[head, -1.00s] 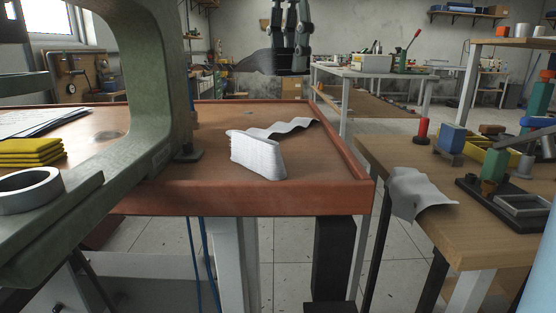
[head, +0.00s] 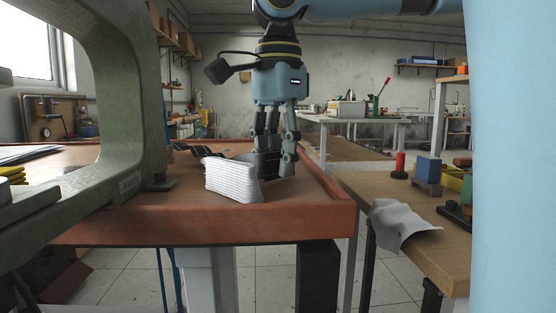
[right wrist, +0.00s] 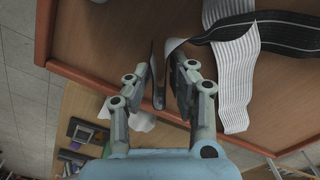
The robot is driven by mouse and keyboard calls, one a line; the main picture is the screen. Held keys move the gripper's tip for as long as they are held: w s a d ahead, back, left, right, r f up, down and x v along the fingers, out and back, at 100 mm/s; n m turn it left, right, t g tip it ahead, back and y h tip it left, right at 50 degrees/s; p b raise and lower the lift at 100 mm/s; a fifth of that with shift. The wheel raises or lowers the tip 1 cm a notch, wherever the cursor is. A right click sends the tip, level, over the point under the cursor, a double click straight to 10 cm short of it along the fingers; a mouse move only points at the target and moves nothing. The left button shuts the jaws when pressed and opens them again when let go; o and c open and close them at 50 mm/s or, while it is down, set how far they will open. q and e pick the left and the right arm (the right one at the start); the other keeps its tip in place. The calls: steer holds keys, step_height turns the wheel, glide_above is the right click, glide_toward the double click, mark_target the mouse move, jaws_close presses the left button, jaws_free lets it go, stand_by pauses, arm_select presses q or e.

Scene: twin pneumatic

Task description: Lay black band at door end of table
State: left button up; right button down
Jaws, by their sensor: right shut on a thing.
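The black band (right wrist: 285,36) has pale edge stripes and runs from my right gripper across the table (head: 300,228). In the head view, one stretch (head: 184,150) shows behind the white ribbed stack, and a dark curved end (head: 262,164) shows by the fingers. My right gripper (head: 276,165) points down, low over the right part of the red-brown table, just behind the stack. In the right wrist view, its fingers (right wrist: 166,75) are shut on the band's upright end. The stack hides part of the band in the head view. My left gripper is not in view.
A light ribbed strip (right wrist: 236,88) lies partly under the band. A green frame (head: 125,110) stands at left. A side bench (head: 440,240) with a grey cloth (head: 398,222) stands right, across a gap.

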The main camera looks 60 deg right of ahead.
steer(key=c, duration=1.2)
jaws_free()
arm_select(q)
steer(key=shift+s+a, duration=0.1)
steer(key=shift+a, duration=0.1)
arm_select(e)
steer(key=shift+o, duration=0.3)
step_height(320, 180, up, 5)
steer(key=shift+p, duration=0.75)
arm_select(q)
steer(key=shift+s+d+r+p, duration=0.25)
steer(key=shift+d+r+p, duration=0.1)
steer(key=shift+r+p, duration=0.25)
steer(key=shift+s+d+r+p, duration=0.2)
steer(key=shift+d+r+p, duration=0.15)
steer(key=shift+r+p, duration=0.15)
arm_select(e)
step_height(320, 180, up, 7)
